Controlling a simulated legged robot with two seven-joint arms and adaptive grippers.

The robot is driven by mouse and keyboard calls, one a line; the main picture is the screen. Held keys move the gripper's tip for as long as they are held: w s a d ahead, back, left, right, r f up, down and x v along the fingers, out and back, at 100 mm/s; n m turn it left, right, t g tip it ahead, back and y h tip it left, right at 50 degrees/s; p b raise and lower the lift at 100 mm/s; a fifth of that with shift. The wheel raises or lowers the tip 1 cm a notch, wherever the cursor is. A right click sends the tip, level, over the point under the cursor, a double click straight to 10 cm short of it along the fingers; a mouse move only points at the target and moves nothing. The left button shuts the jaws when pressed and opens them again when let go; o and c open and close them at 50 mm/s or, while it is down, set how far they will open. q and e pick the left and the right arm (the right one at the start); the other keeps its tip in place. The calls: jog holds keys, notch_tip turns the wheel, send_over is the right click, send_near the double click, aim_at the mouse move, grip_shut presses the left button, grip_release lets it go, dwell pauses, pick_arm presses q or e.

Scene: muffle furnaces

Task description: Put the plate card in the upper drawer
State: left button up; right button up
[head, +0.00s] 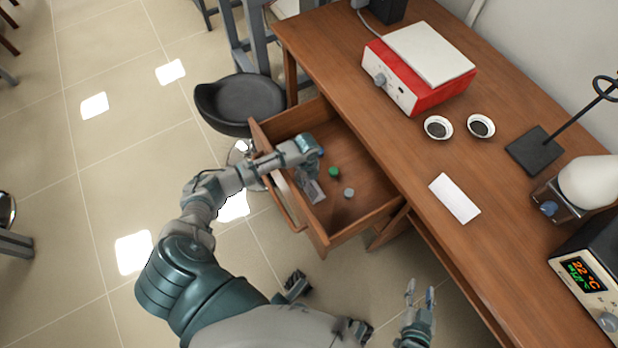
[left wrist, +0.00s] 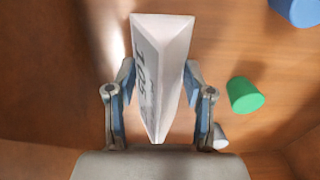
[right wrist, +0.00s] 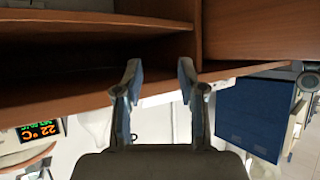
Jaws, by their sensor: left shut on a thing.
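The plate card (left wrist: 168,55) is a white, wedge-shaped piece with dark printed characters on one side. My left gripper (left wrist: 158,92) is shut on it. In the head view this gripper (head: 312,184) is inside the open wooden drawer (head: 365,225), low over its floor, and mostly covers the card. Whether the card touches the floor I cannot tell. My right gripper (head: 420,298) is open and empty, low beside the front of the desk; its spread fingers also show in the right wrist view (right wrist: 160,75).
Inside the drawer are a green cap (head: 334,172), a grey cap (head: 349,193) and a blue piece (head: 320,152). On the desk stand a red instrument (head: 425,90), two small dishes (head: 438,127), a white flat piece (head: 455,198) and a stand (head: 535,150). A black stool (head: 240,100) is behind the drawer.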

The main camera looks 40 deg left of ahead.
pick_arm(q)
jog(key=shift+d, duration=0.4)
jog(key=o, duration=0.8)
jog(key=shift+a, duration=0.2)
pick_arm(e)
jog(key=shift+w+d, duration=0.15)
pick_arm(q)
jog(key=shift+a, duration=0.1)
pick_arm(e)
jog(key=shift+r, duration=0.1)
